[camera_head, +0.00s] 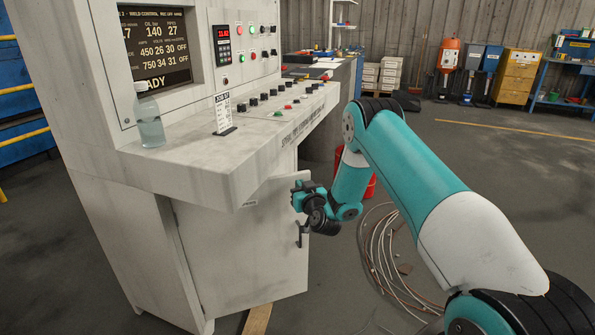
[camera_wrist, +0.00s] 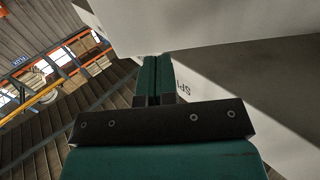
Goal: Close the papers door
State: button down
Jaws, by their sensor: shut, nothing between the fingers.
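The papers door (camera_head: 245,255) is a pale grey panel low on the control console, below its desk. It stands partly open, swung out from the cabinet, with a dark handle (camera_head: 301,230) near its free edge. My gripper (camera_head: 303,193) is beside the upper free edge of the door, just under the desk. The head view does not show clearly whether they touch. In the wrist view my gripper (camera_wrist: 154,75) has its two green fingers together with nothing between them, close to a pale grey surface.
The console desk (camera_head: 215,165) overhangs the door and carries a clear bottle (camera_head: 149,118) and a small card stand (camera_head: 223,115). Coiled cables (camera_head: 385,255) lie on the floor to the right, near a red container (camera_head: 371,187). A wooden plank (camera_head: 257,320) lies below the door.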

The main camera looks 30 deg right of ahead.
jog(key=shift+w+d+p, duration=0.2)
jog(key=shift+w+p, duration=0.1)
jog(key=shift+w, duration=0.45)
jog(key=shift+w+d+p, duration=0.15)
jog(key=shift+w+p, duration=0.15)
jog(key=shift+w, duration=0.45)
jog(key=shift+w+f, duration=0.1)
